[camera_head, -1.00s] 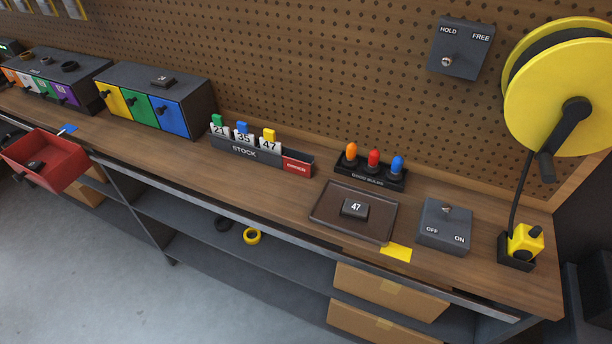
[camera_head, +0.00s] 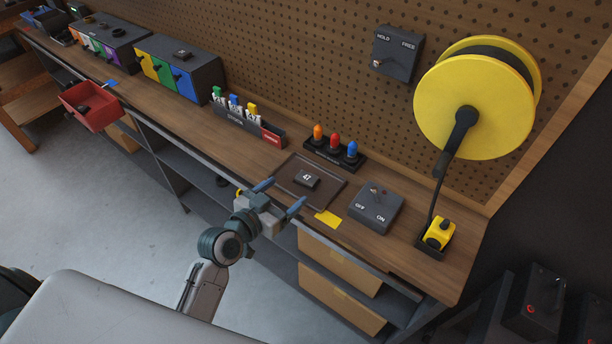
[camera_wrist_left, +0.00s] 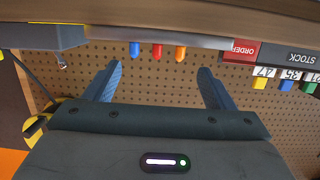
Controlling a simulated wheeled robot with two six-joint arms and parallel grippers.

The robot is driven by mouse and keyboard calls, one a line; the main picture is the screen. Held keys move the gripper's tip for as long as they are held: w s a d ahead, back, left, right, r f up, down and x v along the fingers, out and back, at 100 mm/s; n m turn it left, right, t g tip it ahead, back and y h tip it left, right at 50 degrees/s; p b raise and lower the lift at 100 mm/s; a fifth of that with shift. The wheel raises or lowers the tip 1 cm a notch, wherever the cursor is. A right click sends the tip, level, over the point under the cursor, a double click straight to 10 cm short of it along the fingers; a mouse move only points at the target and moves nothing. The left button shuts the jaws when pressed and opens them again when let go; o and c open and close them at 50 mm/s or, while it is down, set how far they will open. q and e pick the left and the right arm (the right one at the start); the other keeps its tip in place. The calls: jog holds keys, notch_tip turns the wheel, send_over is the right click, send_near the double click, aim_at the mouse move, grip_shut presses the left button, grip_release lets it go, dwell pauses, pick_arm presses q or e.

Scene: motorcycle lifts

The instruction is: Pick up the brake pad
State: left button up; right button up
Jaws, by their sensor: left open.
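A small dark block marked 47 (camera_head: 306,178), which looks like the brake pad, lies on a shallow brown tray (camera_head: 328,199) on the workbench. My left gripper (camera_head: 280,196) is open and empty, at the bench's front edge, just in front of the tray and apart from the block. Its two blue fingers also show in the left wrist view (camera_wrist_left: 160,70), with nothing between them. That view looks upside down toward the pegboard, and the block is not visible in it. My right gripper is not in view.
A grey OFF/ON switch box (camera_head: 376,208) and a yellow card (camera_head: 328,219) are beside the tray. Colored bulbs (camera_head: 334,144) stand behind it. A stock rack (camera_head: 238,118) is to the left. A red bin (camera_head: 92,106) juts out at the far left. A yellow reel (camera_head: 475,95) hangs at right.

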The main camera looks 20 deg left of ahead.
aim_at(306, 179)
pick_arm(q)
jog(key=x, duration=0.3)
jog(key=shift+d, duration=0.2)
jog(key=p+x, duration=0.1)
jog(key=x, duration=0.1)
jog(key=p+x, duration=0.1)
jog(key=x, duration=0.1)
jog(key=shift+w+f+p, duration=0.25)
jog(key=shift+f+p, duration=0.05)
jog(key=shift+f, duration=0.1)
jog(key=shift+w+d+f, duration=0.1)
jog(key=shift+w+f, duration=0.05)
jog(key=shift+w, duration=0.05)
jog(key=c, duration=1)
